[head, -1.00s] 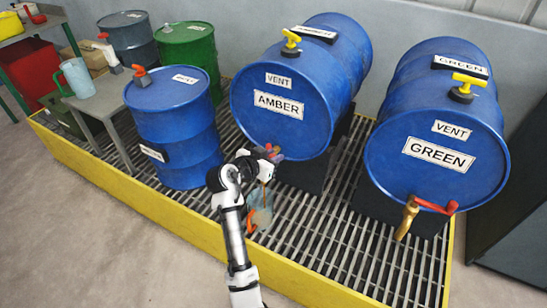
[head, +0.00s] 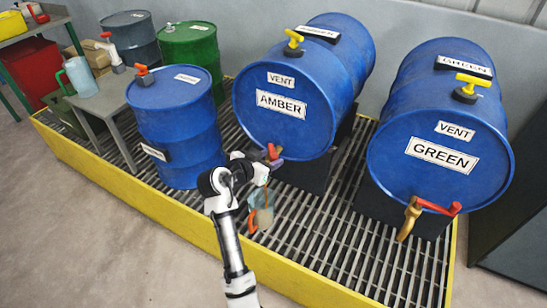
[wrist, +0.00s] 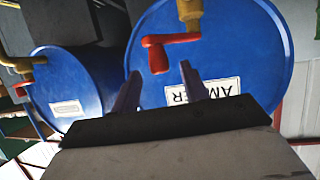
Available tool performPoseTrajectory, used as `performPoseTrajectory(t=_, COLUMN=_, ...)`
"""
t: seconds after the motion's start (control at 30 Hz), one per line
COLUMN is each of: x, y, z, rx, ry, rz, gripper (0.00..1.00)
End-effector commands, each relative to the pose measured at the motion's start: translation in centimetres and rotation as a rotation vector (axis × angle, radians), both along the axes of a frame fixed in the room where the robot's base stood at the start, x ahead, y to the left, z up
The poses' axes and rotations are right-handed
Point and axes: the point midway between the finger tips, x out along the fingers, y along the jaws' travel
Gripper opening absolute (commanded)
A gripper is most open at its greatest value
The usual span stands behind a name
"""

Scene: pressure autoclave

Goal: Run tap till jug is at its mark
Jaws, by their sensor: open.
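The blue AMBER drum (head: 285,128) lies on its side. Its tap has a red handle (head: 273,151), which shows in the wrist view (wrist: 158,52) with a brass body (wrist: 188,12) behind it. My gripper (head: 275,166) is open and empty close to this tap. In the wrist view its two fingers (wrist: 158,88) point at the drum face, with the handle just beyond the tips and apart from them. A clear jug (head: 264,217) with an orange handle is below the tap, partly behind my arm. An orange tint shows in it; its mark and level are too small to read.
The GREEN drum (head: 432,160) lies to the right, its brass tap with red handle (head: 435,207) sticking out in front. An upright blue drum (head: 178,125) stands left. A pale blue jug (head: 82,78) is on the side table. A yellow-edged grating (head: 330,245) lies under the drums.

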Motion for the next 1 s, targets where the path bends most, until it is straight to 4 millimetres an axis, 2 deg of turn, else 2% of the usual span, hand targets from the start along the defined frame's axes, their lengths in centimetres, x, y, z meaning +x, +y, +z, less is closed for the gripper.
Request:
performPoseTrajectory(t=0.2, x=-3.6, y=3.4, z=1.8, rx=0.001, ry=-0.002, rz=0.006, gripper=0.45)
performPoseTrajectory(t=0.43, x=-6.4, y=5.8, z=3.5, rx=0.0, ry=0.0, rz=0.004, gripper=0.45)
performPoseTrajectory(t=0.63, x=-7.3, y=6.6, z=4.0, rx=0.001, ry=0.0, rz=0.002, gripper=0.45)
performPoseTrajectory(t=1.0, x=-7.4, y=6.6, z=4.1, rx=0.0, ry=0.001, rz=0.001, gripper=0.45)
